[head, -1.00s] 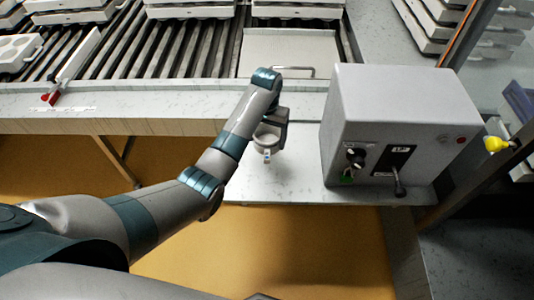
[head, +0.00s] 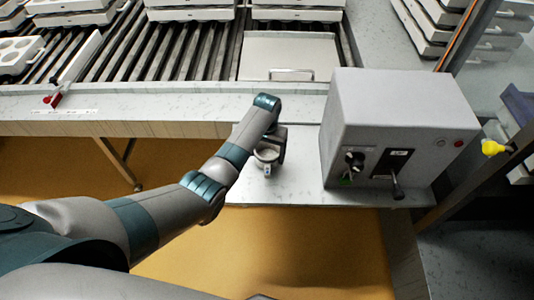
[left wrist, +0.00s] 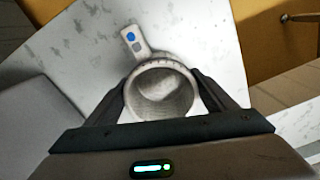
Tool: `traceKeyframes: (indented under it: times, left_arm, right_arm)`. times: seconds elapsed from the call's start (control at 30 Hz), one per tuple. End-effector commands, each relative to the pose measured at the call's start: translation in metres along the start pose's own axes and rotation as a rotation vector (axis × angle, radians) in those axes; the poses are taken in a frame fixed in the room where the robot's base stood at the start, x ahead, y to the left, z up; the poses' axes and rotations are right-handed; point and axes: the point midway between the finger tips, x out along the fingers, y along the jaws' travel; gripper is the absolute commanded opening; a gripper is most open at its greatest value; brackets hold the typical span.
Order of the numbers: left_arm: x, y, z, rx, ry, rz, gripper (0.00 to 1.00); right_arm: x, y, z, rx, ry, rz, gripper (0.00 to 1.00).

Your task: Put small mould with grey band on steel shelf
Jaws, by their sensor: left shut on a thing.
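My left gripper (head: 277,151) is shut on a small round mould (head: 266,157), open at the top, with a tag hanging from its side. In the left wrist view the gripper (left wrist: 166,106) has a finger on each side of the mould (left wrist: 160,92). Its tag (left wrist: 134,38) carries a blue and a grey mark; a grey band on the wall is not clear. The pale speckled shelf (head: 300,186) lies beneath, left of and in front of the grey machine; whether the mould touches it I cannot tell. My right gripper is out of view.
A grey control box (head: 395,125) with a lever stands close to the right of the gripper. A roller conveyor (head: 190,50) and a flat steel plate (head: 280,55) lie behind. White trays (head: 75,6) stand at the back. The shelf's front is clear.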

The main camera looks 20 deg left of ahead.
Motion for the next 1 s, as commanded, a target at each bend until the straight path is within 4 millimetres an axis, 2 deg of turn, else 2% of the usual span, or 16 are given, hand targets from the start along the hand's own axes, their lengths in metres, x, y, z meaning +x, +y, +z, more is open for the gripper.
traceKeyframes:
  times: [0.53,0.57,0.6,0.63,1.0]
  left_arm:
    - [0.0097,-0.0001,-0.0001,0.000,0.000,0.000,0.53]
    - [0.0095,-0.0001,0.0000,0.000,0.000,0.000,0.82]
    - [0.0093,-0.0001,-0.0001,0.000,0.000,0.000,0.92]
    - [0.0092,-0.0001,0.0000,0.000,0.000,0.000,0.96]
    - [0.0070,-0.0001,-0.0002,0.000,0.001,0.000,0.96]
  right_arm:
    - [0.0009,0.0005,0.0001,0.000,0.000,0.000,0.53]
    - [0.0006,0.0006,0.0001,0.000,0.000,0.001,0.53]
    - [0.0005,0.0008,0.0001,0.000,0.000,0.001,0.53]
    - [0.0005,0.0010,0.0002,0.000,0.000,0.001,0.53]
    - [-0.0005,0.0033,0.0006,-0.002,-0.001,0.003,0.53]
